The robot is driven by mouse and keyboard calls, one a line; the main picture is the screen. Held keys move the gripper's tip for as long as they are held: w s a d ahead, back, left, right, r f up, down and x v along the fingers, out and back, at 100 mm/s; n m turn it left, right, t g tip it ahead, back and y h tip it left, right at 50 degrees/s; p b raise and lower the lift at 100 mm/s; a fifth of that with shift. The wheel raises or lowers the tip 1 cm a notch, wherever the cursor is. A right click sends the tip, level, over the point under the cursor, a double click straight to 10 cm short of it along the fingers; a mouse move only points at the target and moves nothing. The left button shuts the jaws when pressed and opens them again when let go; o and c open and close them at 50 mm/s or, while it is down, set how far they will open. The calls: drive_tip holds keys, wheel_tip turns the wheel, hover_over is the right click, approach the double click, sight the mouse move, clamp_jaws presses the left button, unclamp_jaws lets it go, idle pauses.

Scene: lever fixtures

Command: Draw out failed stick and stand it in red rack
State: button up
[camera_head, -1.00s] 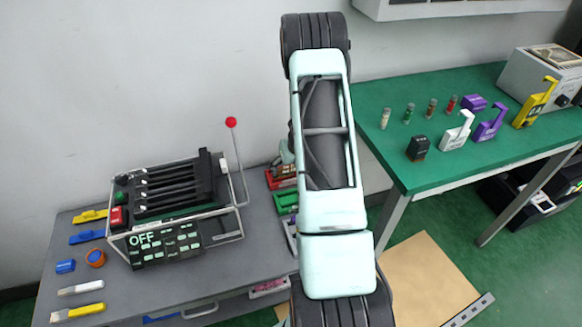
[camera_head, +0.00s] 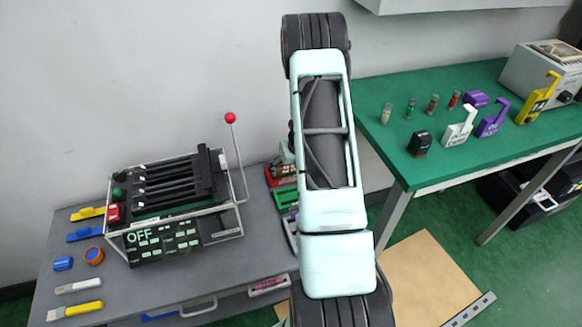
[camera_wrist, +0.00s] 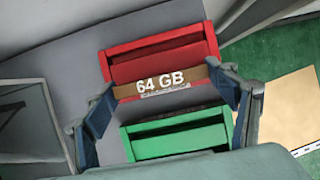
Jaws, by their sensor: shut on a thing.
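My gripper (camera_wrist: 167,86) is shut on a brown stick labelled "64 GB" (camera_wrist: 160,87), one fingertip at each end in the wrist view. The stick lies across the lower part of the red rack (camera_wrist: 155,50) in that view. I cannot tell whether it is seated in the rack or just above it. The red rack (camera_head: 279,171) also shows in the head view, beside my arm, which hides most of my gripper. A device (camera_head: 165,200) with several dark slots and an "OFF" panel stands to the left.
A green rack (camera_wrist: 175,137) sits just below the red one in the wrist view. A lever with a red knob (camera_head: 230,118) rises at the device's right side. Small tools and blocks lie left of it. A green table (camera_head: 460,160) with vials and tags stands right.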

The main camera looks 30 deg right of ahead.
drive_tip(key=shift+f+b, duration=0.65)
drive_tip(key=shift+f, duration=0.15)
drive_tip(key=o, duration=1.8)
drive_tip(key=shift+r, duration=0.1)
drive_tip(key=v, duration=1.2)
drive_tip(key=shift+a, duration=0.1)
